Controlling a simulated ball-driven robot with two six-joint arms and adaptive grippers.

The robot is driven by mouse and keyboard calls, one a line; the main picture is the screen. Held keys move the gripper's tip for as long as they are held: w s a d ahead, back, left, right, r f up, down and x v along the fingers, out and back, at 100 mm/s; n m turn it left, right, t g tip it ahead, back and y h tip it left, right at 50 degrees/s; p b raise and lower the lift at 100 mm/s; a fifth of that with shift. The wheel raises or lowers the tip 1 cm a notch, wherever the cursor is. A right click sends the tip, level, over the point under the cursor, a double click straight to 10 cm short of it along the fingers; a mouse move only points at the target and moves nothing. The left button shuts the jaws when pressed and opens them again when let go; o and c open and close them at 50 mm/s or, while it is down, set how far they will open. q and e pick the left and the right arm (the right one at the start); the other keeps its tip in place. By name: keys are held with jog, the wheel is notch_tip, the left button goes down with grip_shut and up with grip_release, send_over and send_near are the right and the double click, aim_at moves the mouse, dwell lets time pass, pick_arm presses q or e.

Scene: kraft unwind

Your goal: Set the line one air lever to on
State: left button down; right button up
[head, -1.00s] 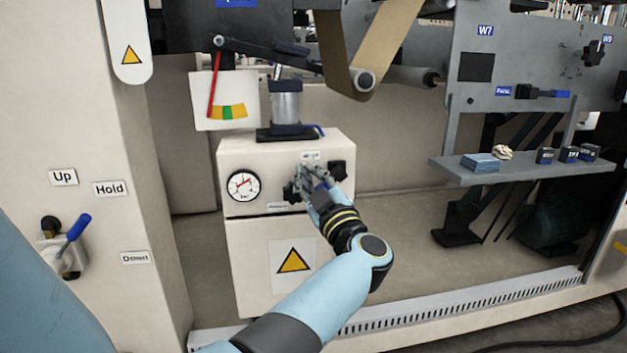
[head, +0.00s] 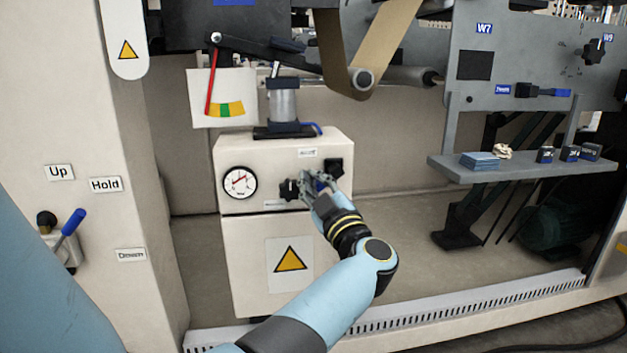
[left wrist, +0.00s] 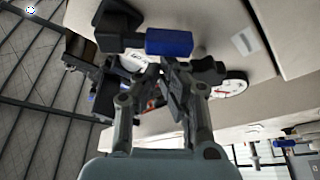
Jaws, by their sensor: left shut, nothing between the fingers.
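A black valve body (head: 334,168) sits on the front of a cream control box (head: 230,146), at its right. In the left wrist view the black body (left wrist: 118,22) carries a blue lever handle (left wrist: 168,42) that points sideways to the right. In the head view my left gripper (head: 311,182) is in front of the box, just below and left of the black body, and partly hides the handle. In the left wrist view its fingertips (left wrist: 160,72) are close together just below the blue handle, with nothing between them. I cannot tell whether they touch it. My right gripper is not in view.
A round gauge (head: 240,182) and a black knob (head: 289,190) are on the box, left of my gripper. Another blue lever (head: 68,229) is on the left panel beside Up, Hold and Down labels. A grey shelf (head: 520,170) with small boxes stands at the right.

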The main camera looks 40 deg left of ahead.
pick_arm(q)
jog(key=shift+f+n, duration=0.2)
jog(key=shift+n, duration=0.4)
jog(key=f+n+g, duration=0.1)
jog(key=n, duration=0.1)
jog(key=w+d+f+n, duration=0.1)
jog(key=n, duration=0.1)
jog(key=w+f+n+g+h, duration=0.1)
jog(key=n, duration=0.2)
jog(key=shift+d+f+g, duration=0.25)
jog(key=shift+d+g, duration=0.05)
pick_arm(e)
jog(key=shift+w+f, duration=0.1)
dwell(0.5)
